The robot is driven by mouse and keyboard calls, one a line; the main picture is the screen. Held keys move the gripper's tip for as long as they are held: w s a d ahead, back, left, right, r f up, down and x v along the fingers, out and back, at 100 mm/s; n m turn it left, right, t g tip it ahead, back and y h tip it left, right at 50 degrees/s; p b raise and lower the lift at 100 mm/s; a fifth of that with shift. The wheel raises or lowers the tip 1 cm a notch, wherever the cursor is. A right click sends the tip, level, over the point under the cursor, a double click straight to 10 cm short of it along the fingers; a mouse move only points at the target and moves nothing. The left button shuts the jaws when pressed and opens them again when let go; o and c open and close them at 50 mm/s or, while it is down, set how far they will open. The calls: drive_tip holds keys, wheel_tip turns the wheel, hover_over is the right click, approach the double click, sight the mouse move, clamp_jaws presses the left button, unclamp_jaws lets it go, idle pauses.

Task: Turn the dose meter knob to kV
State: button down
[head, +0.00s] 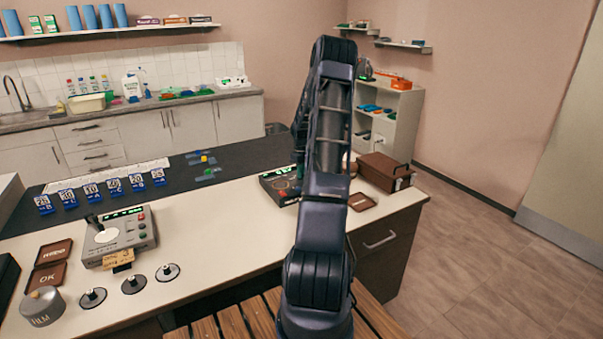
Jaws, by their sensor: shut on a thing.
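A dark box with a green display and a pale round dial (281,183) stands on the counter just left of my arm. My arm hides its right part. It looks like the dose meter, but its markings are too small to read and I cannot tell where its knob points. A grey console (124,240) with a green display, a white dial with a black lever, and coloured buttons stands farther left. My arm rises through the middle of the picture, and its end with my gripper is hidden behind its own links.
Several blue number tags (90,192) stand along the counter (215,235). Three round knobbed weights or discs (133,283) and a grey FILM canister (43,306) lie at the front left. A brown case (384,173) stands right of my arm. Floor at right is clear.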

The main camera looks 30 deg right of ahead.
drive_tip(key=c, duration=1.4)
unclamp_jaws()
wheel_tip(320, 180, up, 11)
drive_tip(key=shift+f, duration=0.1)
